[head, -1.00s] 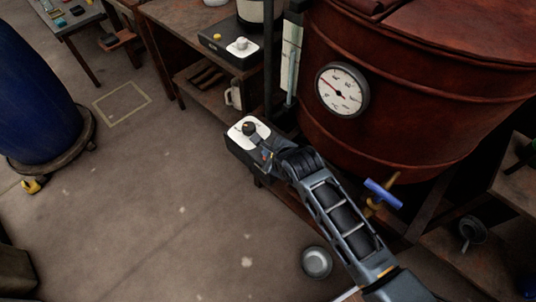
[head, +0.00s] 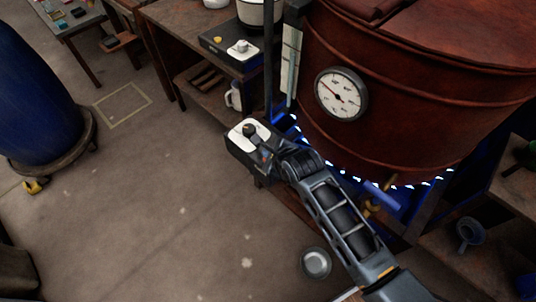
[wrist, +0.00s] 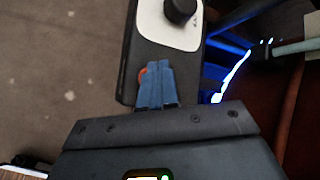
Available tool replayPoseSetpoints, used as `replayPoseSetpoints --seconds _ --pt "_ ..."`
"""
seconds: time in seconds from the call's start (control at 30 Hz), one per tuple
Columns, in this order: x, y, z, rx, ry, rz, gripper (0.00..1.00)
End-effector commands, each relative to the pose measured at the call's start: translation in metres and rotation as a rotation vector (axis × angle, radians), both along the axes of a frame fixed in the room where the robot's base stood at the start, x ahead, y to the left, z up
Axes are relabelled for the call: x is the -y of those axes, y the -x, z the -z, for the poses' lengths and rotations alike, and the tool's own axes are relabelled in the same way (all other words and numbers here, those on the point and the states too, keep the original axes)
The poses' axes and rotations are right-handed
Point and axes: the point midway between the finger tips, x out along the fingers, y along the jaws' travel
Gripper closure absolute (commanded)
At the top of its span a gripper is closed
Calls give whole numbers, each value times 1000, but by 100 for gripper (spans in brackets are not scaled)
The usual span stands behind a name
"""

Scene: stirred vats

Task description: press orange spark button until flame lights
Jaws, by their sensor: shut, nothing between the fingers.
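The burner control box (head: 262,147) has a white face plate with a black knob (head: 249,130). It stands below and left of the big red-brown vat (head: 420,90). My gripper (head: 267,158) is at the near end of the box. In the wrist view its shut blue fingers (wrist: 157,84) lie over the orange spark button (wrist: 142,76); only an orange edge shows at their left, and the rest is hidden. Whether the button is pushed in cannot be seen. A ring of blue-white flame (head: 425,184) burns under the vat, and its glow (wrist: 232,76) shows in the wrist view.
A round dial gauge (head: 341,94) is on the vat's side. A blue-handled valve (head: 381,196) sits under the vat, close to my arm. A metal bowl (head: 316,263) lies on the floor. A blue barrel (head: 40,90) stands at left; the middle floor is open.

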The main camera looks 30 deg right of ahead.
Motion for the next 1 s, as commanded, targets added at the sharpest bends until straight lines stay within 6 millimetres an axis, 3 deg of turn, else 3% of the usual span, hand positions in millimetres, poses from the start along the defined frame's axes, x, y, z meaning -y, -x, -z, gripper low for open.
replayPoseSetpoints --seconds 0.47,1.0 --pt "0 0 -8 1 0 0 100" --pt "0 0 -54 1 0 -1 100"
